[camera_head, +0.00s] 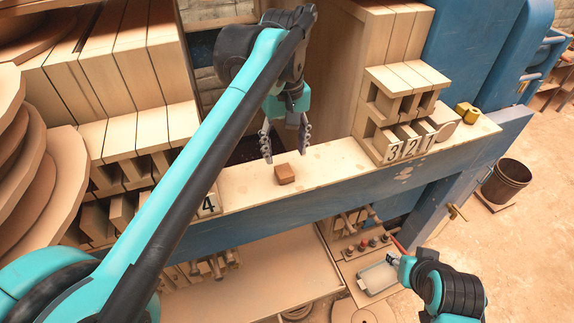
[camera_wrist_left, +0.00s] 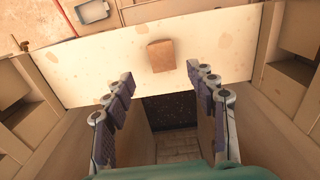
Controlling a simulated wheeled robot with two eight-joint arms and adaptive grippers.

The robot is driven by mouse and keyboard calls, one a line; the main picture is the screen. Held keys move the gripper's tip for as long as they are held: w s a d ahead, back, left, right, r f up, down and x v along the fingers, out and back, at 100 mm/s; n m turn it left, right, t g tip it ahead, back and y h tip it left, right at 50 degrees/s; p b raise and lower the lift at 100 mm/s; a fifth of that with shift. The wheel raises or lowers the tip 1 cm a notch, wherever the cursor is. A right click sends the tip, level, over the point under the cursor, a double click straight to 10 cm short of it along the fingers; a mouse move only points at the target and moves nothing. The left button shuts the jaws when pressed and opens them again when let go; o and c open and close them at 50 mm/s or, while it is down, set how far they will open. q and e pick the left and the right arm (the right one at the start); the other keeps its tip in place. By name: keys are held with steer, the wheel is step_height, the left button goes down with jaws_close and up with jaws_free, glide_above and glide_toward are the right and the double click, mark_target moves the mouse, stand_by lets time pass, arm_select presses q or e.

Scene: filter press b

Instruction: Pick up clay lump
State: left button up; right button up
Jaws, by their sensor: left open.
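The clay lump (camera_head: 285,173) is a small brown block on the pale ledge of the press. It also shows in the left wrist view (camera_wrist_left: 161,55), alone on the ledge, beyond the fingertips. My left gripper (camera_head: 286,146) points down just above and behind the lump, open and empty, with its fingers apart. In the left wrist view the two fingers (camera_wrist_left: 160,82) frame the gap and do not touch the lump. My right arm shows at the bottom right of the head view; its gripper's fingers are not clear there.
The pale ledge (camera_head: 330,158) runs along a blue beam (camera_head: 300,190). Numbered wooden plates (camera_head: 410,142) stand to the right, and a plate marked 4 (camera_head: 208,203) to the left. A dark bucket (camera_head: 507,180) stands on the floor.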

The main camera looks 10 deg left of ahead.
mark_target(284, 171)
arm_select(q)
steer(key=shift+s+f, duration=0.65)
steer(key=shift+f, duration=0.25)
steer(key=f, duration=0.2)
steer(key=w+f+p, duration=0.1)
steer(key=shift+f, duration=0.55)
steer(key=shift+s+r, duration=0.1)
steer(key=shift+s, duration=0.2)
steer(key=shift+w, duration=0.1)
steer(key=c, duration=1.3)
